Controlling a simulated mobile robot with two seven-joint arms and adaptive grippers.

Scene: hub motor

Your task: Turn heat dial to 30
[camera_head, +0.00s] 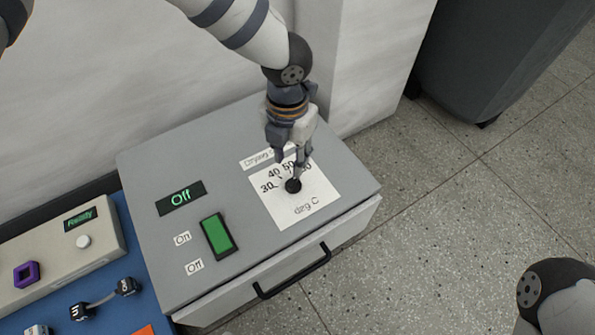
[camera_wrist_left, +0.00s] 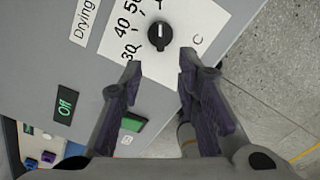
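The heat dial (camera_head: 293,186) is a small black round knob on a white label (camera_head: 318,205) with 30, 40, 50 and "deg C" around it. It also shows in the left wrist view (camera_wrist_left: 159,36), where its white mark runs toward the top, not toward the 30 (camera_wrist_left: 130,51). My left gripper (camera_head: 291,172) is above the dial, pointing down. In the left wrist view its fingers (camera_wrist_left: 160,62) are apart and empty, with the dial just beyond and between the tips. Contact cannot be told. My right gripper is out of view.
The grey drying box (camera_head: 150,160) has an "Off" display (camera_head: 181,197), a green switch (camera_head: 219,235) and a front drawer handle (camera_head: 293,272). A beige "Ready" unit (camera_head: 55,262) stands on a blue surface at left. A dark bin (camera_head: 480,50) stands behind at right. My right arm shows at lower right.

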